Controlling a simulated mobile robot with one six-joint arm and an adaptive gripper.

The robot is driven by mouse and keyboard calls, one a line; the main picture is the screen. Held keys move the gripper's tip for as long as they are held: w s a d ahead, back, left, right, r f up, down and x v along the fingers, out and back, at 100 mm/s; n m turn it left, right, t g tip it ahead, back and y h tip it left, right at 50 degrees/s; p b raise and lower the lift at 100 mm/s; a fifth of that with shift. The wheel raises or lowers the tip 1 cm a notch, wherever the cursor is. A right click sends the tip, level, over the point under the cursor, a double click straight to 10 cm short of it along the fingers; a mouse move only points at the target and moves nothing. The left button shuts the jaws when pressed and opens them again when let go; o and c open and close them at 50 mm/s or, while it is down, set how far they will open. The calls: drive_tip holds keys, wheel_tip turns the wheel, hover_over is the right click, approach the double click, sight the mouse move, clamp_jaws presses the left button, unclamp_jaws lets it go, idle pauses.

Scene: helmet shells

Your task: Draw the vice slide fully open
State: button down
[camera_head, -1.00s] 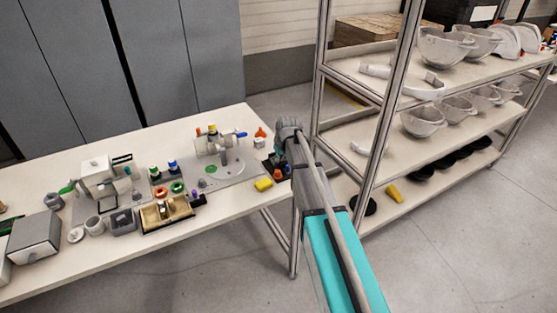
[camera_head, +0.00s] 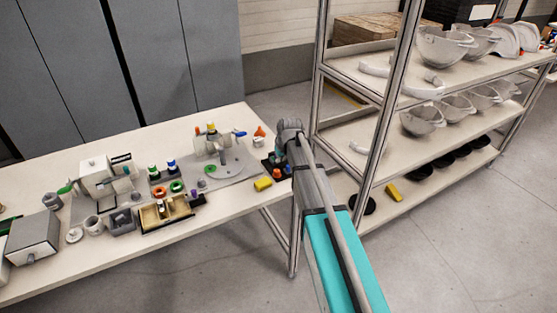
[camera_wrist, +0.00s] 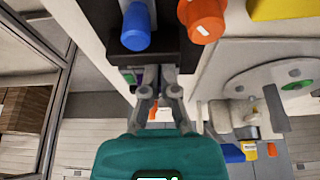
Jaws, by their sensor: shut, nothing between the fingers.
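My gripper (camera_wrist: 158,82) is shut and empty in the wrist view, its fingertips close to a dark block (camera_wrist: 168,52). I cannot tell whether they touch it. The block carries a blue peg (camera_wrist: 136,28) and an orange peg (camera_wrist: 202,18). In the head view the block (camera_head: 268,166) sits at the right end of the table, partly behind my arm, and my fingers are hidden there. I cannot clearly make out which thing is the vice slide, or how far it is drawn.
A grey fixture with a round plate (camera_head: 222,172) stands left of the block, with a yellow block (camera_head: 263,184) in front. An orange bottle (camera_head: 260,131) stands behind. A compartment tray (camera_head: 150,222) and a grey machine (camera_head: 97,176) are further left. A metal shelf rack (camera_head: 385,130) is close right.

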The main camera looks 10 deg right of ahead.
drive_tip(key=shift+s+d, duration=0.2)
drive_tip(key=shift+s, duration=0.45)
drive_tip(key=shift+r+p, duration=0.4)
drive_tip(key=shift+p, duration=0.3)
drive_tip(key=shift+p+v, duration=0.7)
drive_tip(key=shift+v, duration=0.5)
drive_tip(key=shift+w+r+p, duration=0.1)
drive_tip(key=shift+r+p, duration=0.4)
drive_tip(key=shift+p, duration=0.2)
drive_tip(key=p+v, duration=0.5)
drive_tip(key=shift+w+a+r, duration=0.1)
drive_tip(key=shift+w+r, duration=0.1)
drive_tip(key=shift+r, duration=0.1)
drive_tip(key=shift+s, duration=0.15)
drive_tip(key=s+f+m+g+h, duration=0.1)
drive_tip(key=s+m+g, duration=0.2)
drive_tip(key=s, duration=2.2)
drive_tip(key=shift+s+m+g, duration=0.3)
drive_tip(key=shift+g, duration=0.1)
